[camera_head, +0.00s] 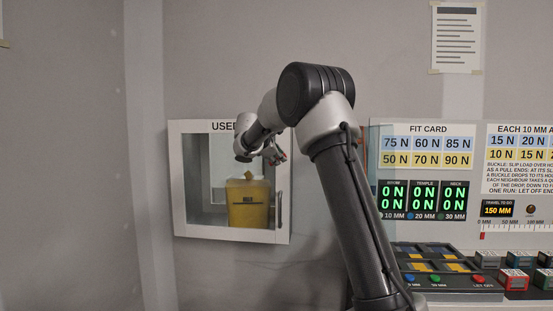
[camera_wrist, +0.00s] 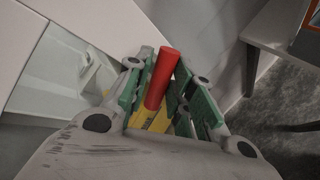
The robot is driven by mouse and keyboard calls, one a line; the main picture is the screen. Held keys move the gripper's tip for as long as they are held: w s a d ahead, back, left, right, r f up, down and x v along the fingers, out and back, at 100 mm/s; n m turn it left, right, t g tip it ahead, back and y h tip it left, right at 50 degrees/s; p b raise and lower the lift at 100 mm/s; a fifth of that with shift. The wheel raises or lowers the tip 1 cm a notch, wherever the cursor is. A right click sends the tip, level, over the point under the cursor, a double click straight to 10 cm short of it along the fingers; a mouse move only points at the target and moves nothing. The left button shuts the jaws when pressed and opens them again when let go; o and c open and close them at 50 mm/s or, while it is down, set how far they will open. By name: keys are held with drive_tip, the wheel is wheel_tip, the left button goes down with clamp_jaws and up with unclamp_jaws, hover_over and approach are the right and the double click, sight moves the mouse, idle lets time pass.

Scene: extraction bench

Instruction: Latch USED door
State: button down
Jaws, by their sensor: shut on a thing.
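The white USED cabinet (camera_head: 182,212) hangs on the wall in the head view, with a clear-paned door (camera_head: 284,222) at its front. A bar handle (camera_head: 279,210) is at the door's right side. A yellow container (camera_head: 242,215) shows inside. My gripper (camera_head: 274,155) is in front of the upper right of the door. In the wrist view, my gripper (camera_wrist: 160,105) is shut on a red cylinder (camera_wrist: 162,78), which sticks up between the green-sided fingers. A white panel (camera_wrist: 90,22) lies to its left. I cannot tell whether the door is fully closed.
A bench with a control panel (camera_head: 440,265) stands at the right below a fit card board (camera_head: 426,150). Small coloured blocks (camera_head: 514,280) sit at its right. The wall left of the cabinet is bare. A table edge (camera_wrist: 278,35) shows at the wrist view's upper right.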

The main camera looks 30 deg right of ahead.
drive_tip(key=m+y, duration=0.1)
drive_tip(key=m+t+y, duration=0.1)
drive_tip(key=m+y, duration=0.1)
drive_tip(key=shift+s+d+f+t, duration=0.15)
drive_tip(key=shift+s+d+t, duration=0.1)
drive_tip(key=shift+d+t, duration=0.15)
drive_tip(key=shift+y, duration=0.3)
drive_tip(key=shift+a, duration=0.1)
drive_tip(key=c, duration=1.3)
unclamp_jaws()
drive_tip(key=v, duration=1.2)
